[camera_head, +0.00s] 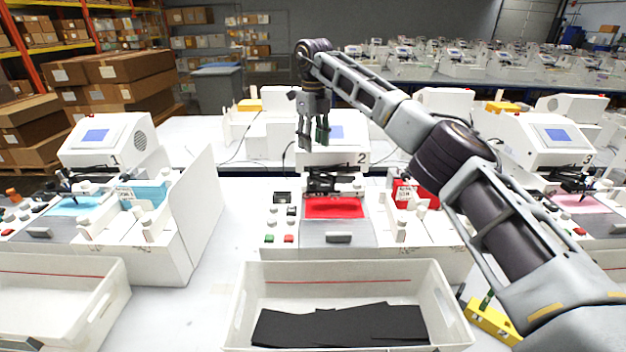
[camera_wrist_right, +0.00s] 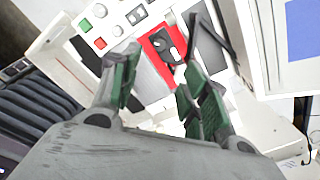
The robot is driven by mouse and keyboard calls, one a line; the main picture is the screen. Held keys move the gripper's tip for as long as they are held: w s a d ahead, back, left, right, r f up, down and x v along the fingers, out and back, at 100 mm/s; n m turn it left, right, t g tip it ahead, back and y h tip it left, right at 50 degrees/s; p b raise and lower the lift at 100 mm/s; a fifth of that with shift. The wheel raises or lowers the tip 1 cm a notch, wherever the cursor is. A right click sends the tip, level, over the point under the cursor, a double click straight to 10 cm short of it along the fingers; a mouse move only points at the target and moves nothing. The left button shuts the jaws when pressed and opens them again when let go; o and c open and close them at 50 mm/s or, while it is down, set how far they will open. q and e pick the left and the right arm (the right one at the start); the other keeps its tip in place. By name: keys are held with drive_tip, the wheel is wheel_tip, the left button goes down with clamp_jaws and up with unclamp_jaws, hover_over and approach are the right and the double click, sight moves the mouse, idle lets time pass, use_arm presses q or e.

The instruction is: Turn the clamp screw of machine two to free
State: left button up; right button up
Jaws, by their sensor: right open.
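Machine two (camera_head: 335,158) is the white plotter in the middle of the head view, marked "2", with a red sheet (camera_head: 335,208) on its bed. Its dark pen carriage (camera_head: 335,182) sits above the back of the sheet. I cannot pick out the clamp screw clearly; it may be part of this small dark group. My right gripper (camera_head: 313,146) is open and empty, pointing down, in front of the machine's screen housing in the picture. In the right wrist view its green-padded fingers (camera_wrist_right: 160,85) are spread, with the red sheet (camera_wrist_right: 153,54) beyond them. My left gripper is not in view.
Machine one (camera_head: 107,140) stands left and machine three (camera_head: 551,140) right. A white bin (camera_head: 240,310) with black sheets (camera_head: 340,327) is in front of machine two. My right arm crosses over the right side. A yellow box (camera_head: 490,320) lies right of the bin.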

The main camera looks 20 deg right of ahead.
sight(314, 182)
wheel_tip(314, 182, down, 13)
drive_tip(key=shift+r+p, duration=0.15)
drive_tip(key=shift+p, duration=0.2)
drive_tip(key=shift+f, duration=0.65)
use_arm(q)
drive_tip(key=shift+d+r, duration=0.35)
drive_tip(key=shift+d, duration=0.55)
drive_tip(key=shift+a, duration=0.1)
use_arm(e)
clamp_jaws()
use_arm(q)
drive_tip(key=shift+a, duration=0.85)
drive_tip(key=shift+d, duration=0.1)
